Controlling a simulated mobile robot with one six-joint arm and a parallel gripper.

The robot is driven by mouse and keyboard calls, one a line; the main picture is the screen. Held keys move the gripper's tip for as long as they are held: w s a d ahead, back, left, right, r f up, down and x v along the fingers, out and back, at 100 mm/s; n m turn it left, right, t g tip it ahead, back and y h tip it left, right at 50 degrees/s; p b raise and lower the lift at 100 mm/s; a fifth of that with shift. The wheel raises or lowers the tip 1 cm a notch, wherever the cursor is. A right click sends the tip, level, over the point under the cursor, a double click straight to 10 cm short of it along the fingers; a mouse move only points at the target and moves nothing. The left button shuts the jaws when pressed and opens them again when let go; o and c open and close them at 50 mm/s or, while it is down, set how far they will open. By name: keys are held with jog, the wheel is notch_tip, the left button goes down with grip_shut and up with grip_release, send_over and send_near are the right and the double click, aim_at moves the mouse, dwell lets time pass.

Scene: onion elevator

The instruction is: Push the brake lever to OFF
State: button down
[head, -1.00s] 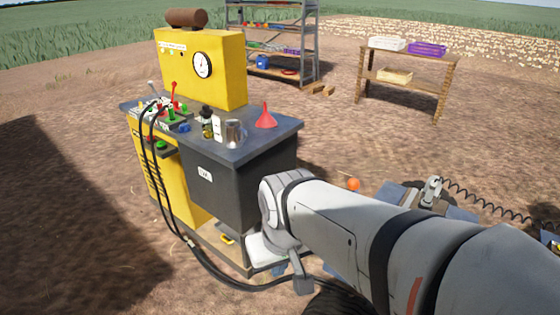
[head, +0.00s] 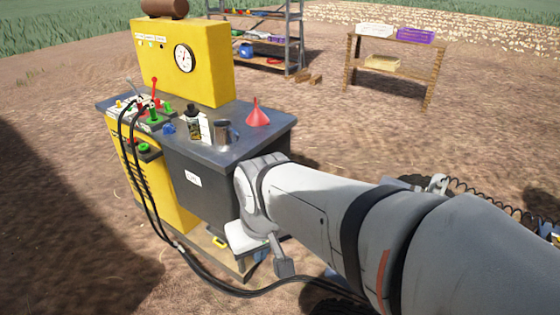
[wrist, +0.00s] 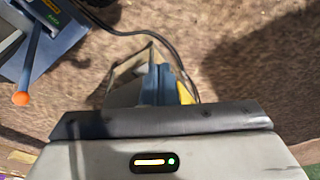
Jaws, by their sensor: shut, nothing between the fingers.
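In the wrist view a blue lever (wrist: 31,55) with an orange knob (wrist: 22,98) stands at the upper left, beside a blue plate (wrist: 62,50) with yellow and green labels. The labels are too small to read, so I cannot tell which position is OFF. My gripper (wrist: 152,85) is shut and empty, right of the knob and apart from it in the picture. In the head view my arm covers the place of this lever, and the fingers cannot be made out clearly.
A yellow console (head: 190,60) with a gauge and several small levers stands on a dark-topped bench (head: 245,148) at left. A red funnel (head: 257,115) and metal mug (head: 222,132) are on it. Black hoses (head: 205,278) cross the dirt. A wooden table (head: 395,48) stands behind.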

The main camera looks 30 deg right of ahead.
jog(key=w+d+f+g+h+b, duration=0.25)
jog(key=d+f+h+b, duration=0.35)
jog(key=d, duration=0.3)
jog(key=w+d+f+g+h+b, duration=0.2)
jog(key=d+f+g+h+b, duration=0.15)
jog(key=d+f+b, duration=0.35)
jog(key=w+d+f+n+t+h+b, duration=0.1)
jog(key=w+d+f+t+h+b, duration=0.1)
jog(key=w+d+f+h+b, duration=0.2)
jog(key=w+d+f+n+t+h+b, duration=0.1)
jog(key=w+d+f+h+b, duration=0.3)
jog(key=w, duration=0.7)
jog(key=d+f+n+h, duration=0.1)
jog(key=d+f+h, duration=0.1)
jog(key=d, duration=0.1)
jog(key=shift+w+d+f+n+t, duration=0.2)
jog(key=shift+w+n+t, duration=0.1)
jog(key=shift+t, duration=0.1)
jog(key=shift+s+d+h+b, duration=0.1)
jog(key=shift+h+b, duration=0.15)
jog(key=shift+b, duration=0.05)
